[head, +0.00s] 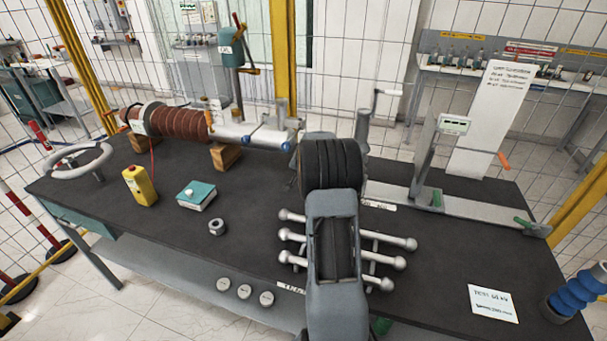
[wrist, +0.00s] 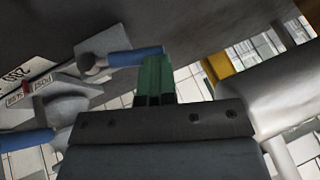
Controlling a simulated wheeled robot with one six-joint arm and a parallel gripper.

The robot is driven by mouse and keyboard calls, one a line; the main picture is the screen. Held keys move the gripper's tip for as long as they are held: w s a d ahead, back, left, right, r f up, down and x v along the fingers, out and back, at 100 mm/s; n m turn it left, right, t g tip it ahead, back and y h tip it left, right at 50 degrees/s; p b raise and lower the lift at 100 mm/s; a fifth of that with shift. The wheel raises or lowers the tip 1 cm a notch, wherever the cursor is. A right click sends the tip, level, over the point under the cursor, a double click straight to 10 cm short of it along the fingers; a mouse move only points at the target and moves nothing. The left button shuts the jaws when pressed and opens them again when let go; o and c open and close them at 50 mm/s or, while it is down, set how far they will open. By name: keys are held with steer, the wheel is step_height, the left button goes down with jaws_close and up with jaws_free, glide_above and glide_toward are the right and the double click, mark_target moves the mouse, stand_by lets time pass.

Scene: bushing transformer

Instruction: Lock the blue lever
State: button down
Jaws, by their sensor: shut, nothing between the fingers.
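In the wrist view, a blue lever handle (wrist: 135,56) on a grey fitting lies just beyond the tips of my gripper (wrist: 156,60). The green fingers are together and empty, close to the handle's right end; I cannot tell whether they touch it. A second blue handle (wrist: 28,141) shows at the lower left, next to small labels. In the head view, small blue parts (head: 286,146) and (head: 247,138) sit on the pale pipe of the bushing. I cannot tell which of these match the wrist view. My gripper cannot be made out in the head view.
On the dark table (head: 130,215) are a brown ribbed bushing (head: 180,123), a yellow box (head: 140,186), a teal-topped box (head: 196,195) and a nut (head: 217,227). A yellow post (head: 283,55) and wire fence stand behind. The table's front left is mostly clear.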

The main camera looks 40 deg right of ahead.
steer(key=shift+a+f, duration=0.15)
steer(key=shift+f, duration=0.1)
steer(key=shift+s+a+r, duration=0.1)
steer(key=shift+r, duration=0.15)
steer(key=b+v, duration=0.1)
steer(key=v, duration=1.2)
steer(key=shift+r, duration=0.35)
steer(key=shift+s, duration=0.1)
